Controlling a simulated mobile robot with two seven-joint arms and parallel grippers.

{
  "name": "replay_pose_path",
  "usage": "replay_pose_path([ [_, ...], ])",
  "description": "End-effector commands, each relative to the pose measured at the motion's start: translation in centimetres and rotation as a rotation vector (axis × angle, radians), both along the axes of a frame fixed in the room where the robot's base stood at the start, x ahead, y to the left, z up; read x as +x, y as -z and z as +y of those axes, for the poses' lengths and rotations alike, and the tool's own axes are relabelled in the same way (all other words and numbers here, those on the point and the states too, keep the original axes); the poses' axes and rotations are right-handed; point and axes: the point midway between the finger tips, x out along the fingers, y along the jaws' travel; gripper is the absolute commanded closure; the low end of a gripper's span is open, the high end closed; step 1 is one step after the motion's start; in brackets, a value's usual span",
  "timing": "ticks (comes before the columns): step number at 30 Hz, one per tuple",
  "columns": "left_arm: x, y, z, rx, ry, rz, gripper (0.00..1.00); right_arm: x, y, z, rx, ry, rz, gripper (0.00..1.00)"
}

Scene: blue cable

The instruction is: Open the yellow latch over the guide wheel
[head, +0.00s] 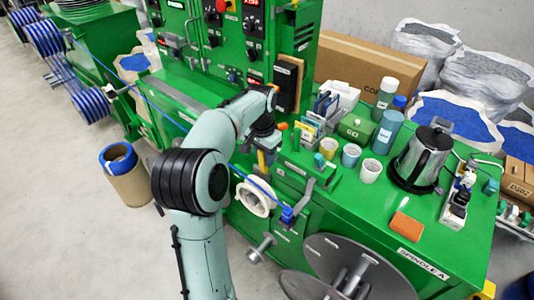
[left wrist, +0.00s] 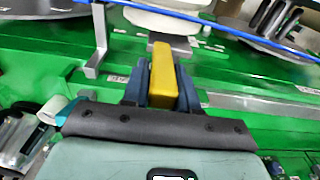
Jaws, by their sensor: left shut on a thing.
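The yellow latch (left wrist: 162,72) stands between the two dark blue fingers of my left gripper (left wrist: 160,92) in the left wrist view, and the fingers are shut on it. In the head view a bit of the yellow latch (head: 262,160) shows just below my left gripper (head: 266,144), at the front of the green machine. The white guide wheel (head: 251,200) is below it, and its pale rim (left wrist: 165,22) shows beyond the latch in the left wrist view. The blue cable (head: 262,187) runs past the wheel. My right gripper is not in view.
A kettle (head: 419,158), cups (head: 370,171) and an orange block (head: 406,227) stand on the green bench (head: 345,215) to the right. A grey spindle disc (head: 330,250) is below right. A cardboard tube with blue tape (head: 128,178) stands on the floor at left.

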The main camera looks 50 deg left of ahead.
Motion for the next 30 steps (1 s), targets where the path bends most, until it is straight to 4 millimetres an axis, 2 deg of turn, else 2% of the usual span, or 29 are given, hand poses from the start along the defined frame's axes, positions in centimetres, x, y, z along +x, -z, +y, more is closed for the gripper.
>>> replay_pose_path([
  [9,0.0,0.0,0.0,-0.001,0.001,0.003,1.0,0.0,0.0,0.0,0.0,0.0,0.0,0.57],
  [10,0.0,0.0,0.0,-0.001,0.001,0.003,0.69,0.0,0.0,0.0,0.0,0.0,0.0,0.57],
  [12,0.0,0.0,0.0,-0.001,0.001,0.003,0.51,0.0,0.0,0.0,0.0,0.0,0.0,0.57],
  [23,-0.1,-0.4,0.0,-0.001,0.0,0.003,0.51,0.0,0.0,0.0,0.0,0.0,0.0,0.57],
  [26,-0.1,-1.6,0.0,0.002,0.0,0.001,0.51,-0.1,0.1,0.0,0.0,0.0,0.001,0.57],
  [30,-0.3,-4.4,0.0,0.002,0.0,-0.001,0.51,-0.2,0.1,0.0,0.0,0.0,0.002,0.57],
])
